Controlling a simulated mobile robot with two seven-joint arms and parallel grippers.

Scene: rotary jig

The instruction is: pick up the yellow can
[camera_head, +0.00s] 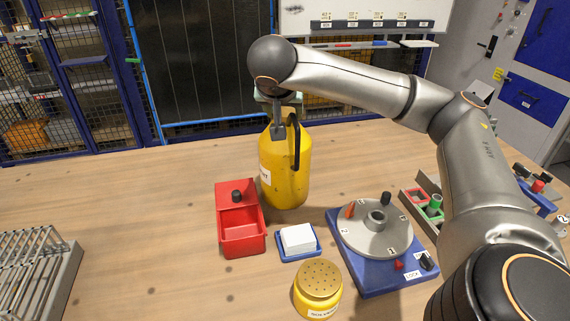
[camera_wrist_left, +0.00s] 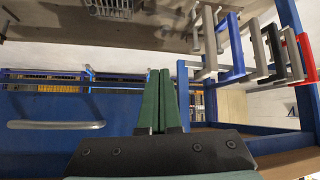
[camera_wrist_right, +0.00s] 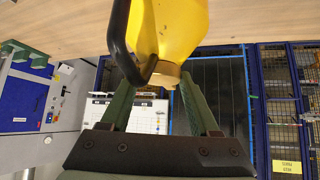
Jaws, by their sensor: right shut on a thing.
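The yellow can (camera_head: 285,178) is a tall rounded container with a black handle and a white label, at the back middle of the table in the head view. It looks upright; whether its base touches the table is unclear. My right gripper (camera_head: 281,122) reaches down on it from above and is shut on its top beside the handle. In the right wrist view the can (camera_wrist_right: 180,30) shows with its brownish cap (camera_wrist_right: 165,74) between the fingers. My left gripper (camera_wrist_left: 162,72) shows only in the left wrist view, its fingers together with nothing visible between them.
A red open box (camera_head: 241,237) stands just left of the can. In front are a blue tray with white blocks (camera_head: 298,239), a yellow perforated-top tin (camera_head: 318,284) and a blue-based rotary jig (camera_head: 377,262). A grey rack (camera_head: 35,275) is far left. The table's left middle is clear.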

